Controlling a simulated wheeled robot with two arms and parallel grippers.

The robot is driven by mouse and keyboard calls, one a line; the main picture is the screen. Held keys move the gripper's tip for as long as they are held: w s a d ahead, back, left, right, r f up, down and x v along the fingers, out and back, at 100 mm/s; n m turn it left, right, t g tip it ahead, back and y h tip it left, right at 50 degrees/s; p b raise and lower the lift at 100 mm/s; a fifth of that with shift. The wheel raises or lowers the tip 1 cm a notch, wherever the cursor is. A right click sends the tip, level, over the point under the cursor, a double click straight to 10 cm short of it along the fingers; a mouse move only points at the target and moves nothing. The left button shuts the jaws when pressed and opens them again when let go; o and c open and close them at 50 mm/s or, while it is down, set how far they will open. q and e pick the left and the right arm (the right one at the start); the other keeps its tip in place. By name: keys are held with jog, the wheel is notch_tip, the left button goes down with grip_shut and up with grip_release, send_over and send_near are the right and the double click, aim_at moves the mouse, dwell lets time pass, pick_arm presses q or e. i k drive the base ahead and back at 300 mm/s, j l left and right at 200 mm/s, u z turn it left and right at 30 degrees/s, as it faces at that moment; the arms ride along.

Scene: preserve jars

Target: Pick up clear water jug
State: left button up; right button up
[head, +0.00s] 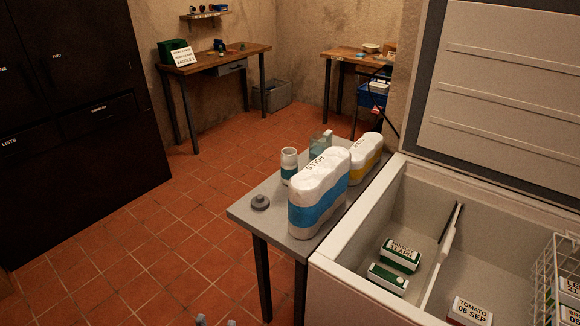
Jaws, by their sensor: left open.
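The clear water jug seems to be the pale, see-through vessel (321,143) at the back of the small grey table (245,217). It stands behind a large white and blue pack of rolls (318,200), which hides its lower part. My left gripper (216,322) shows only as two fingertips at the bottom edge. They are apart with nothing visible between them, low and well in front of the table, far from the jug. My right gripper is not in view.
A white and teal canister (289,162), a grey knobbed lid (260,202) and a white and yellow pack (366,153) share the table. An open chest freezer (345,258) adjoins its right side. Tiled floor is clear to the left. Dark cabinets (75,120) stand far left.

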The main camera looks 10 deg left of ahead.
aim_at(323, 144)
jog(key=i+j+u, duration=1.3)
jog(key=i+u, duration=0.3)
jog(key=i+z, duration=0.1)
jog(key=i, duration=0.4)
jog(key=i+j+z, duration=0.1)
jog(key=i, duration=0.4)
jog(key=i+l+z, duration=0.15)
jog(key=z, duration=0.25)
jog(key=i+z, duration=0.7)
jog(key=z, duration=0.15)
jog(key=i+j+z, duration=0.15)
jog(key=i+z, duration=0.25)
jog(key=i+j+z, duration=0.15)
jog(key=z, duration=0.25)
jog(key=i+j+z, duration=0.15)
jog(key=i+z, duration=0.25)
jog(key=i+j+z, duration=1.3)
jog(key=k+j, duration=0.05)
jog(key=k, duration=0.05)
